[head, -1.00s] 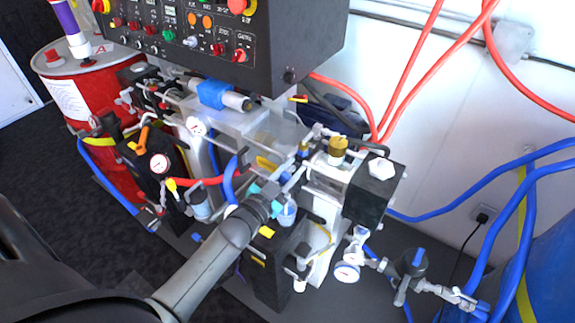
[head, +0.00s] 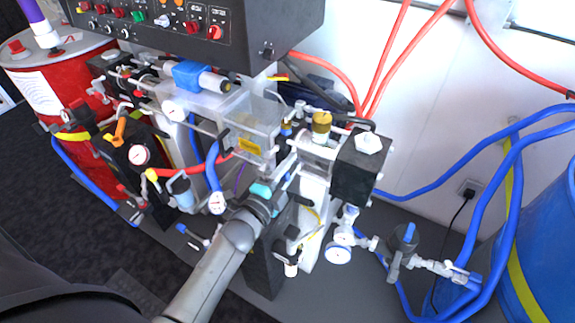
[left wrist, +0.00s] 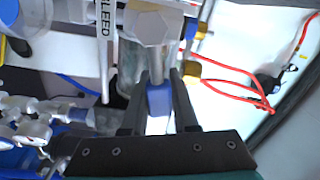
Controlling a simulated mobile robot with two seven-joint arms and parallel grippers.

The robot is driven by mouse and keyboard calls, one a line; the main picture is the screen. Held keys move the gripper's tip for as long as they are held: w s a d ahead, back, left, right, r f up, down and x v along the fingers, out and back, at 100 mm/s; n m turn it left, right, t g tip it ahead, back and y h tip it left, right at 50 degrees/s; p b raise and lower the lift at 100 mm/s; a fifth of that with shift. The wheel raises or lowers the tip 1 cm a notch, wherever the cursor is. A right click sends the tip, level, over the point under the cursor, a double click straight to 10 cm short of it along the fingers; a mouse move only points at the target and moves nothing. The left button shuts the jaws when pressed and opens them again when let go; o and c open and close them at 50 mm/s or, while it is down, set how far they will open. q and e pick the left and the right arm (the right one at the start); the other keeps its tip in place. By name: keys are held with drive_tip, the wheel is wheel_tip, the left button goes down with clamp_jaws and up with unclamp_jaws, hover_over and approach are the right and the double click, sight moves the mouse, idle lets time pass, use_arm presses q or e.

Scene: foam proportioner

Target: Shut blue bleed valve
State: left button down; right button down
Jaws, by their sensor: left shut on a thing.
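The blue bleed valve handle (left wrist: 158,102) shows in the left wrist view below a pale hexagonal fitting (left wrist: 150,24). It stands between the two dark fingers of my left gripper (left wrist: 158,85), which are shut on it. A white label reading "BLEED" (left wrist: 103,45) is just left of the fitting. In the head view my left gripper (head: 275,188) reaches in at the middle of the machine, below the clear box. There the gripper hides the handle, and its exact angle is hard to tell. My right gripper is in neither view.
A black control panel (head: 225,35) overhangs the machine. A black block (head: 358,172) and a brass cap (head: 321,122) are close to the right. A white gauge (head: 337,255) and piping are low right. Blue hoses and a blue drum (head: 545,235) stand at the right, a red drum (head: 60,85) at the left.

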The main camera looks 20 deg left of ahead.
use_arm(q)
drive_tip(key=shift+d+f+m+b, duration=0.1)
drive_tip(key=shift+f+m+b, duration=0.4)
drive_tip(key=shift+m, duration=0.35)
drive_tip(key=shift+f+m+b, duration=0.45)
drive_tip(key=shift+f+m, duration=0.05)
drive_tip(key=shift+m, duration=0.35)
drive_tip(key=c, duration=0.7)
unclamp_jaws()
drive_tip(key=shift+s, duration=0.1)
drive_tip(key=s, duration=1)
drive_tip(key=s+a, duration=0.1)
drive_tip(key=s, duration=0.4)
drive_tip(key=shift+a+p, duration=0.1)
drive_tip(key=shift+p, duration=0.2)
